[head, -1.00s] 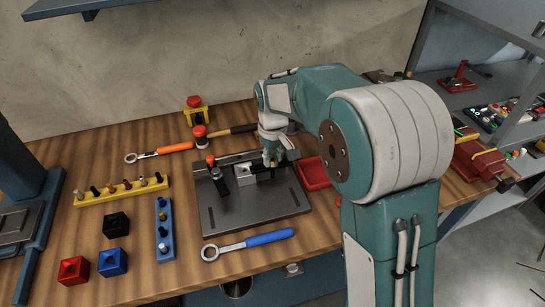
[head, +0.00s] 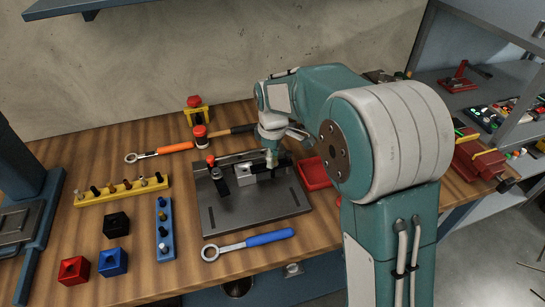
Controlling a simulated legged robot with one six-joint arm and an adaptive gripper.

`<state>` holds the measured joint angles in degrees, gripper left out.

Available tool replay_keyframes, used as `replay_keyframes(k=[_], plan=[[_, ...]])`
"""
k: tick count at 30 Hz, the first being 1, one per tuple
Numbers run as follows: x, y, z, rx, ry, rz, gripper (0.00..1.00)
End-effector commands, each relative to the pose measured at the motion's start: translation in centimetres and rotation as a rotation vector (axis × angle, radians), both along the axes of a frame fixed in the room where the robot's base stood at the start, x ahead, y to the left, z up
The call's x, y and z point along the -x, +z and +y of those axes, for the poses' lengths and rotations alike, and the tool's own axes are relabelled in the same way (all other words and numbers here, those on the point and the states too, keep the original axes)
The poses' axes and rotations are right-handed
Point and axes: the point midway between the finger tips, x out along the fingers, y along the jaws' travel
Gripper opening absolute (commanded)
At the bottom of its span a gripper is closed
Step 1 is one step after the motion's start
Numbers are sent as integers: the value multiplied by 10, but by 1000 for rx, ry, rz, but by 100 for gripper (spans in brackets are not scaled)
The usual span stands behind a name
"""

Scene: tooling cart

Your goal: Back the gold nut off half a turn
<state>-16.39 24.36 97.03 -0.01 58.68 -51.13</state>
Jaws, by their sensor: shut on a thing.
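My gripper (head: 271,158) points down over the right part of the dark fixture plate (head: 225,222), beside a light metal block (head: 246,170). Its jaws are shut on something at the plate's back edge. The gold nut cannot be made out; the fingers cover that spot. A red-knobbed clamp (head: 218,178) stands on the plate left of the block.
A blue-handled ring wrench (head: 248,244) lies in front of the plate, an orange-handled one (head: 160,151) behind left. A red tray (head: 314,174) sits close right of my gripper. Yellow (head: 110,193) and blue (head: 164,240) peg racks and colored blocks stand left.

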Motion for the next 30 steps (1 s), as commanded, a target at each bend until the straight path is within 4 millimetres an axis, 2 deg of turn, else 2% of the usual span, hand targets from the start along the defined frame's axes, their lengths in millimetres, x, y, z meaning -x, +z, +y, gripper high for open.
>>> replay_keyframes(k=[12, 13, 15, 26, 30], plan=[[-3, 2, 1, -4, 6, -12, 0], [-3, 2, 1, -4, 6, -12, 37], [-3, 2, 1, -3, 6, -11, 67], [-1, 1, 0, -2, 5, -4, 67], [-1, 11, 0, -2, 5, -6, 67]])
